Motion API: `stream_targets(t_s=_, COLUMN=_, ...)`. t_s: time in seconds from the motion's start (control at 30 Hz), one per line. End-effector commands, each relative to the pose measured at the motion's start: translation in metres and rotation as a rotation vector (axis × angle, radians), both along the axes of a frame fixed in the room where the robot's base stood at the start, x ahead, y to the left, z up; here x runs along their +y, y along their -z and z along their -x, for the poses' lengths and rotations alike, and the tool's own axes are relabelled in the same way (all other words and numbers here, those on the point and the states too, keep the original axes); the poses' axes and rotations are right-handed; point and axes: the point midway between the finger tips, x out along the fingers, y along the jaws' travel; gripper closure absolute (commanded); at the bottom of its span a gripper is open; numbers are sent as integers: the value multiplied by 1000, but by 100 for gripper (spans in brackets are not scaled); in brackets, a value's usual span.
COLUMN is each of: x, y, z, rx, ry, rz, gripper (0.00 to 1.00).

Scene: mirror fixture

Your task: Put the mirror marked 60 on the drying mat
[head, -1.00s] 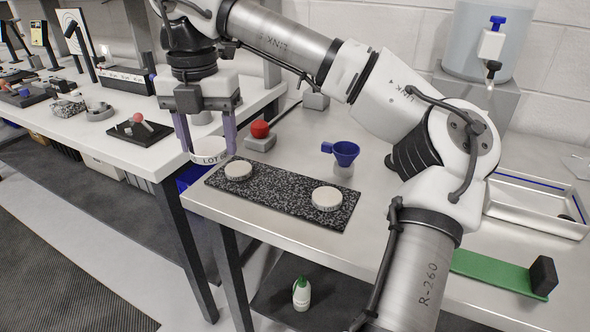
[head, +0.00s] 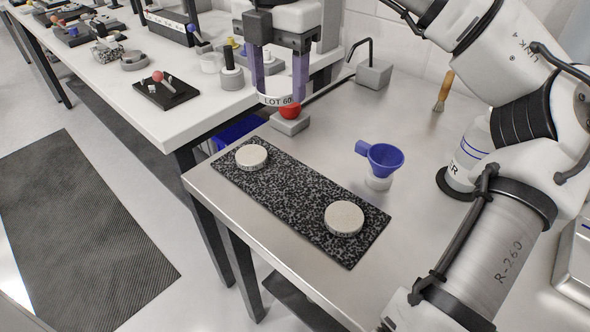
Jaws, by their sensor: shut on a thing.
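My gripper (head: 280,90) is shut on a round white piece, the mirror (head: 275,101), whose rim reads "LOT 60". It is held level between the two purple fingers, above the table and past the far side of a speckled black mat (head: 290,195). I take this flat rectangle for the drying mat. Two pale discs lie on the mat: one near its left end (head: 251,157) and one near its right end (head: 343,218). The middle of the mat between them is bare. I cannot read any marks on these two discs.
A red button on a grey box (head: 290,122) stands just behind and below the held mirror. A blue funnel (head: 384,159) on a small jar stands right of the mat. A white bottle (head: 468,155) is farther right. The steel table's edge runs close along the mat's near side.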

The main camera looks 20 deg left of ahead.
Motion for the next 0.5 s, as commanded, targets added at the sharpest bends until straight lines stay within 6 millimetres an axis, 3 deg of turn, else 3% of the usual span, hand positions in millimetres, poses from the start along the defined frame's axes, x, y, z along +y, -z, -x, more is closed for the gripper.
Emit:
stream_targets(t_s=0.3, x=-1, y=86, z=1, rx=5, ry=-3, rz=0, gripper=67)
stream_targets(t_s=0.5, x=0, y=127, z=1, rx=4, ry=-2, rz=-1, gripper=67)
